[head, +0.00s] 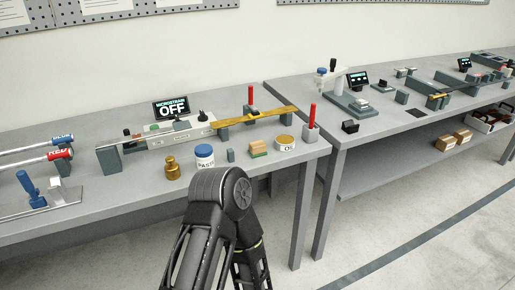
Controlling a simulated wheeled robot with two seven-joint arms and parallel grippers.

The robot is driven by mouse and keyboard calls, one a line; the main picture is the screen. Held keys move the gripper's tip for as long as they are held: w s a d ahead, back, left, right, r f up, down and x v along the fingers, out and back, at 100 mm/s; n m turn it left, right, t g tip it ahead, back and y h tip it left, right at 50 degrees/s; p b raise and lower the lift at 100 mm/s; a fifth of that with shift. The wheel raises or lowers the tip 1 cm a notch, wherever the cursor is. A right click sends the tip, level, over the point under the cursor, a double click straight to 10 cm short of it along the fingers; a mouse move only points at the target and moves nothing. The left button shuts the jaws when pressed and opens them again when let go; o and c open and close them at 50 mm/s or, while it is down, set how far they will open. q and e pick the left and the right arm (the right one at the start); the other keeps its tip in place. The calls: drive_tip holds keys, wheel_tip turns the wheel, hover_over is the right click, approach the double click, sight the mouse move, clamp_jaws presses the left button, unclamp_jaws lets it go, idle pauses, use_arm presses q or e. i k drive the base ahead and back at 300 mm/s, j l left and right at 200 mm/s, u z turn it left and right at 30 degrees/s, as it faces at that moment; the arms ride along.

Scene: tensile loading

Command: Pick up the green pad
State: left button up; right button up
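A small tan block with a green layer along its bottom (259,148) sits near the front edge of the left workbench, between the paste jar and the oil tin. It is the clearest green pad in view. A small grey-green block (231,155) stands just left of it. A black arm of mine rises from the bottom middle, its rounded joint in front of the bench edge below the paste jar. Neither of my grippers shows in this view.
The left workbench (90,215) also holds a blue-lidded paste jar (204,157), a brass weight (172,168), an oil tin (285,143), a red-handled tool (311,125) and a long fixture with a display (171,108) behind. A second bench (390,125) stands right, past a narrow gap.

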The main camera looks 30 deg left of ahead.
sight(256, 149)
drive_tip(key=i+l+u, duration=0.1)
drive_tip(key=i+u, duration=0.2)
drive_tip(key=i, duration=0.2)
drive_tip(key=i+l+u, duration=0.3)
drive_tip(key=i, duration=0.2)
